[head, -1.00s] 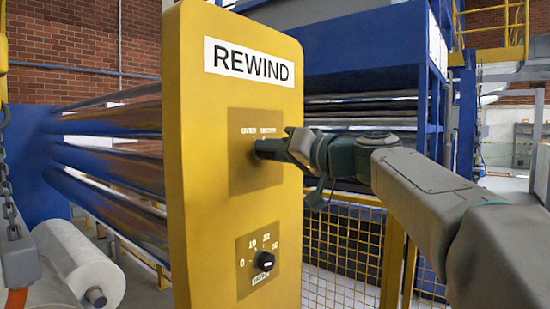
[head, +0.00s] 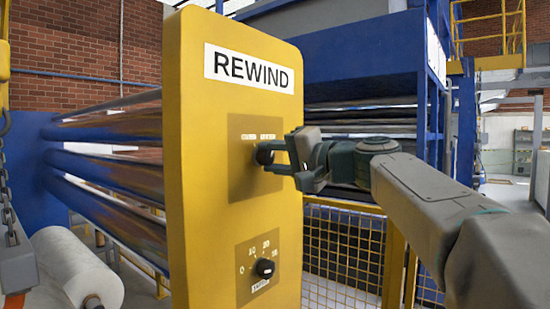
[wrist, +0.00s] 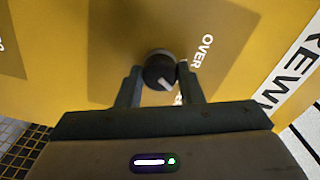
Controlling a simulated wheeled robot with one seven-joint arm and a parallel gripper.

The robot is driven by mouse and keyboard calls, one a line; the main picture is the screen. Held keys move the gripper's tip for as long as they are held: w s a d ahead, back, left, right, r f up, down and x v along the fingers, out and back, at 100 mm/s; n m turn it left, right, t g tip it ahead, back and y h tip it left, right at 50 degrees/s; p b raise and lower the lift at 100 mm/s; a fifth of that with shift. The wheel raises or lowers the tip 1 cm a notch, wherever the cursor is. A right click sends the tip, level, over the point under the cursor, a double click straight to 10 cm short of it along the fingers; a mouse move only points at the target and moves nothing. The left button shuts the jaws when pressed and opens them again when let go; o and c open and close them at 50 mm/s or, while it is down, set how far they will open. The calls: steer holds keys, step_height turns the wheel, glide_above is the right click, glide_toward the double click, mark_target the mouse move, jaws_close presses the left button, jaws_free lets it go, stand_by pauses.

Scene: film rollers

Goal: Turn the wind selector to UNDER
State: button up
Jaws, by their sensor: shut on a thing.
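The wind selector (head: 263,153) is a round black knob on a brown plate (head: 243,181) in the yellow REWIND panel. My gripper (head: 271,157) reaches it from the right, one finger above the other. In the wrist view the knob (wrist: 158,67) sits between the two fingertips of my gripper (wrist: 160,72), which is shut on it. Its white pointer line slants down and slightly right, toward a label mostly hidden by the right finger. The labels are too blurred to read in the head view.
A second black dial (head: 265,268) with a number scale is lower on the panel (head: 215,215). Shiny rollers (head: 110,160) lie behind the panel at left, with a white film roll (head: 75,265) below. A yellow mesh fence (head: 345,255) stands behind my arm.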

stand_by(0.4)
steer(key=o, duration=1)
steer(key=shift+c, duration=0.2)
steer(key=b+v, duration=0.2)
steer(key=v, duration=1.2)
steer(key=shift+b, duration=0.35)
steer(key=shift+a, duration=0.1)
